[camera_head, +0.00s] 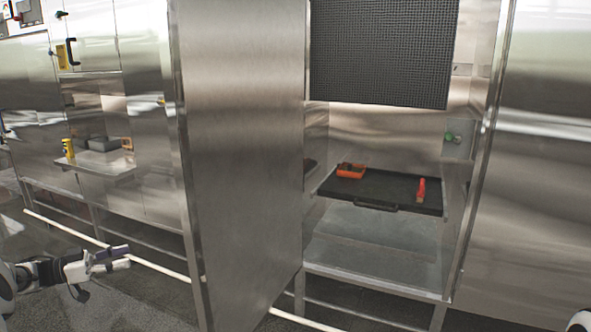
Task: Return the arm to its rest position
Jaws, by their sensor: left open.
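My left gripper (122,258) is at the lower left of the head view. It points to the right and looks open and empty, apart from the steel cabinet. Its arm comes in from the left edge. Only a small white piece of my own body shows at the lower right corner, and my right gripper is not in view.
A steel cabinet door (238,150) stands open right of my left gripper. Inside, a black tray (375,190) holds an orange container (351,170) and a red item (421,190). A dark mesh panel (385,50) is above. A pale rail (115,248) runs low behind the gripper.

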